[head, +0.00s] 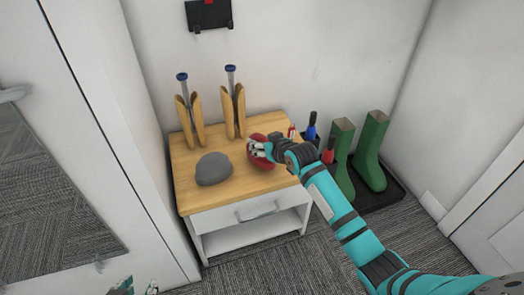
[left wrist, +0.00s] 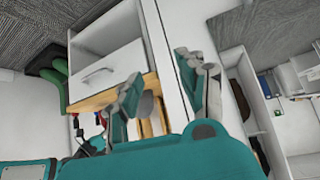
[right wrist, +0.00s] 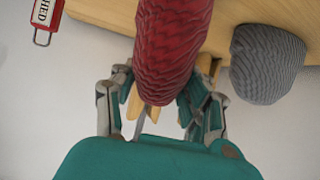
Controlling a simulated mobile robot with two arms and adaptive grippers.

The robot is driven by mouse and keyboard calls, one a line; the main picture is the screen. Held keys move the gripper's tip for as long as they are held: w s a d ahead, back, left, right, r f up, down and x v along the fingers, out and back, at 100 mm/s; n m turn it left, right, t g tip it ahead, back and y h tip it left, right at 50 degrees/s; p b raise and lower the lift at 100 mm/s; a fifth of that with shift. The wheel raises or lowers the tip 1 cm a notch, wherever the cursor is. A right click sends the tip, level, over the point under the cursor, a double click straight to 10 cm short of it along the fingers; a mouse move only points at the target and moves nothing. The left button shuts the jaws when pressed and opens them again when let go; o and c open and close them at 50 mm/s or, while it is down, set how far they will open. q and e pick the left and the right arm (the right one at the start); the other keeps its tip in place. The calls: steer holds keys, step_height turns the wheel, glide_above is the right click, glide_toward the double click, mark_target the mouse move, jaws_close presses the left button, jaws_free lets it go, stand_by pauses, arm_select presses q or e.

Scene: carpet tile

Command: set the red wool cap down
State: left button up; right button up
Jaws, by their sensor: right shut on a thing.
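The red wool cap (head: 259,159) is over the right part of the wooden top of the small cabinet (head: 237,190). My right gripper (head: 257,149) is shut on it. In the right wrist view the ribbed red cap (right wrist: 172,50) sits between the fingers of my right gripper (right wrist: 158,100). Whether the cap touches the wood cannot be told. My left gripper (head: 138,288) shows only partly at the bottom edge of the head view. In the left wrist view its fingers (left wrist: 168,90) are apart with nothing between them.
A grey cap (head: 213,169) lies on the cabinet top, left of the red one. Two wooden boot trees (head: 190,120) stand behind. A red tag (right wrist: 47,12) shows in the right wrist view. Green boots (head: 370,150) stand on a black tray (head: 385,194) at right.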

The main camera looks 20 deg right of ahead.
step_height(320, 180, down, 2)
steer(key=shift+f+b, duration=0.25)
steer(key=shift+b, duration=0.15)
arm_select(q)
steer(key=w+r+t, duration=0.1)
steer(key=w+d+r+t, duration=0.1)
steer(key=w+r+t, duration=0.1)
steer(key=shift+w+d+r+h, duration=0.2)
steer(key=shift+w+d+h, duration=0.1)
steer(key=shift+w+h, duration=0.1)
arm_select(e)
steer(key=shift+f, duration=0.15)
steer(key=o, duration=1.2)
steer(key=shift+c, duration=0.2)
